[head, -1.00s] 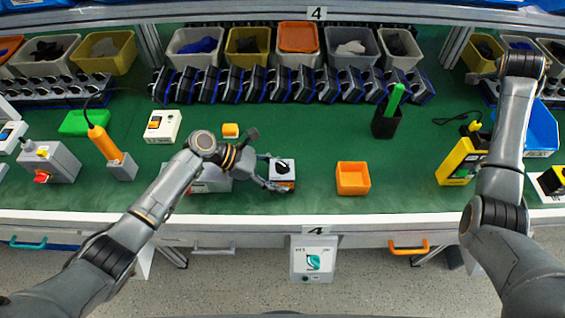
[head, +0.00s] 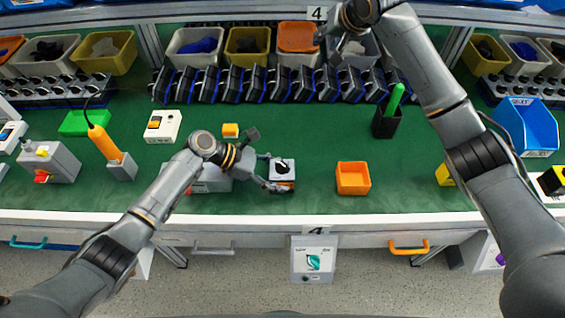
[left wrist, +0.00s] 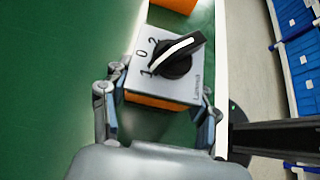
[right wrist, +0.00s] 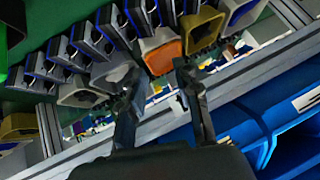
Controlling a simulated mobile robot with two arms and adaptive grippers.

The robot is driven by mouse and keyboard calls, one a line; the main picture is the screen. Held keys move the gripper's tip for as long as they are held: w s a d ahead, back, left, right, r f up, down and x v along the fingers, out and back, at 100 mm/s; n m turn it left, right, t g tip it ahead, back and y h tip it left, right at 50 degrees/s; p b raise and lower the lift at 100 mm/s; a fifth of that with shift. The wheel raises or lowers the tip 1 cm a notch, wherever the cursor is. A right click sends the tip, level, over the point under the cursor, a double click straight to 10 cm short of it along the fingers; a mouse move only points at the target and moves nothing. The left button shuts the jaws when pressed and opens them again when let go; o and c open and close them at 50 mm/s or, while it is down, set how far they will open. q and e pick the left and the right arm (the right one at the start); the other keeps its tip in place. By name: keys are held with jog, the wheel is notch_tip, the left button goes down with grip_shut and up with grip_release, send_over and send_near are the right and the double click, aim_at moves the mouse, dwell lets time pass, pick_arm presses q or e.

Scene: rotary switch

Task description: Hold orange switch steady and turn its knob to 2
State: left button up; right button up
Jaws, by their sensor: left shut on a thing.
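The orange switch (head: 281,169) sits on the green bench, with a light grey top face and an orange base (left wrist: 160,101). Its black knob (left wrist: 178,56) has a white line, one end of which lies by the 1 mark; the marks 0 and 2 are beside it. My left gripper (head: 276,187) is shut on the switch, with a finger on either side of it in the left wrist view (left wrist: 160,108). My right gripper (head: 330,47) is raised near the back bins, away from the switch. It is open and empty in the right wrist view (right wrist: 157,78).
An orange tray (head: 353,191) stands right of the switch. A black holder with a green tool (head: 385,123) is further back. A grey box (head: 212,180) lies under my left wrist. Several dark blue-edged units (head: 265,86) line the back. Bench between tray and holder is clear.

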jog(key=s+a+f+n+g, duration=0.45)
jog(key=s+a, duration=0.35)
jog(key=a, duration=0.2)
jog(key=n+g+h, duration=0.3)
jog(key=n+g, duration=0.1)
jog(key=n, duration=0.1)
send_over(282, 164)
jog(key=shift+t, duration=0.25)
notch_tip(282, 164, down, 7)
jog(key=shift+f, duration=4.1)
grip_shut()
